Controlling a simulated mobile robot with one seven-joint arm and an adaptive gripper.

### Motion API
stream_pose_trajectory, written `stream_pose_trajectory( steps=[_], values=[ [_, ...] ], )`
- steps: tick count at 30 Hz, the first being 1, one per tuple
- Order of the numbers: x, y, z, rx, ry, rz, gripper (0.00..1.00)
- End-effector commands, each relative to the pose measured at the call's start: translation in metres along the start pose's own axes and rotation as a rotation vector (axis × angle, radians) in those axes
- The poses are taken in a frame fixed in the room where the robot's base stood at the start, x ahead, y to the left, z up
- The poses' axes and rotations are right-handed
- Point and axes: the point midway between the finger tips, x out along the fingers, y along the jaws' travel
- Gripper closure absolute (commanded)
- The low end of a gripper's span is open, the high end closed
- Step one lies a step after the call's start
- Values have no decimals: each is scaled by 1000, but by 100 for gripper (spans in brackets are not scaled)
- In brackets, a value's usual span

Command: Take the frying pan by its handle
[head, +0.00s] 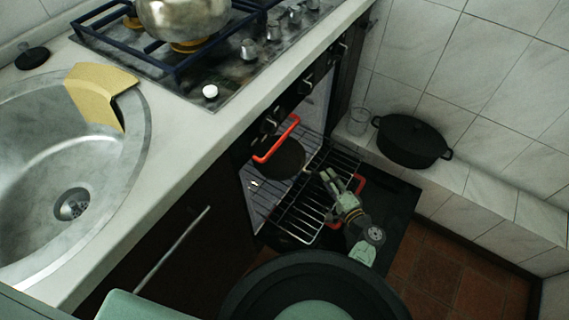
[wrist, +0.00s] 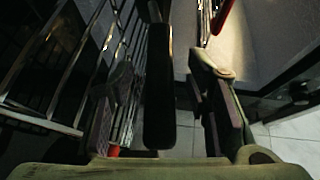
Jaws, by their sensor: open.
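A dark round pan (head: 283,158), which looks like the frying pan, lies in the open oven beside a red bracket-shaped handle (head: 275,140). My gripper (head: 330,179) is over the oven rack, to the right of the pan's round part. In the wrist view, my open gripper (wrist: 163,70) has a finger on either side of a black bar (wrist: 158,90) with a rounded near end. The bar looks like the pan's handle. Gaps show beside it, and I cannot tell whether either finger touches it. The pan's round part cannot be made out in the wrist view.
The wire rack (head: 300,208) extends from the oven below my gripper. Another red handle (head: 360,184) is close to my gripper's right. A black lidded pot (head: 410,141) and a clear glass (head: 358,121) stand on the tiled ledge. The counter edge overhangs the oven's left side.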

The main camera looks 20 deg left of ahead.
Motion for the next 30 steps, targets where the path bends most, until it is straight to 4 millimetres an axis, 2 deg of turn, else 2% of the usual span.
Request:
stream_pose_trajectory(
  steps=[7,26,30],
  values=[
    [1,0,0,0,1,1,57],
    [1,0,0,0,1,0,99],
    [1,0,0,-1,1,0,100]
  ],
)
